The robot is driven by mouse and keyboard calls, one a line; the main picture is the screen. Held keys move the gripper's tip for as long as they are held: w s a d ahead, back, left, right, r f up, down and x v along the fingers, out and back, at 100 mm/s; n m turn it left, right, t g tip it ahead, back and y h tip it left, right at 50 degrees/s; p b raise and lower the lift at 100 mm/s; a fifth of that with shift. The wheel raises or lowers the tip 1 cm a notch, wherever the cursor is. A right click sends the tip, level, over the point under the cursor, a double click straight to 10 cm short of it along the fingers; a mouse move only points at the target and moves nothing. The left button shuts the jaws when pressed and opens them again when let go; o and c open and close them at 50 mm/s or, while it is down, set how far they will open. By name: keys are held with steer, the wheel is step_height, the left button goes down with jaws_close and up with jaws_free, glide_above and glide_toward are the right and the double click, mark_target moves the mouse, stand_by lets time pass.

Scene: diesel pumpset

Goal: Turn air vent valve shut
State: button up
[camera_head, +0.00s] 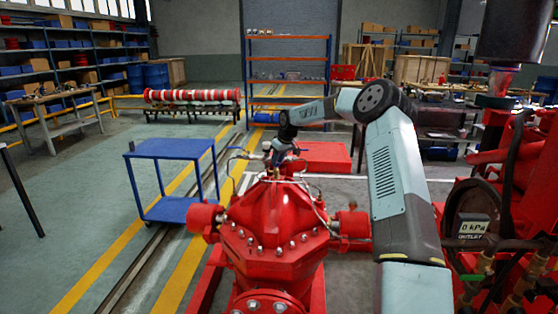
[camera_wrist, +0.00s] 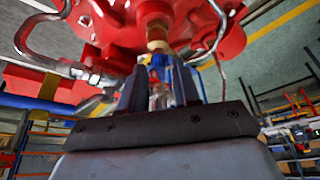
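The air vent valve shows in the wrist view as a brass fitting (camera_wrist: 157,42) under the red pump casing, with a small blue part (camera_wrist: 158,62) that looks like its handle. My gripper (camera_wrist: 159,72) has its two dark fingers apart, one on each side of the blue part. I cannot tell whether they touch it. In the head view my gripper (camera_head: 284,146) is at the small fittings on top of the red pump (camera_head: 275,225), and it hides most of the valve.
Thin metal pipes (camera_wrist: 48,62) curve close around the gripper. A blue cart (camera_head: 170,150) stands left of the pump. Open floor lies further left.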

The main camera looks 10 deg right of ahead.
jaws_close()
stand_by(0.3)
steer(key=shift+d, duration=0.25)
steer(key=shift+a+m, duration=0.25)
steer(key=shift+m, duration=0.05)
steer(key=shift+a+m+t+h, duration=0.25)
steer(key=shift+m+h, duration=0.35)
steer(key=shift+m, duration=0.6)
steer(key=m+h, duration=0.1)
steer(key=m, duration=0.1)
steer(key=shift+a+m, duration=0.1)
steer(key=shift+m, duration=0.2)
steer(key=m+h, duration=0.1)
steer(key=m, duration=0.3)
steer(key=shift+h, duration=0.3)
steer(key=shift+m, duration=0.3)
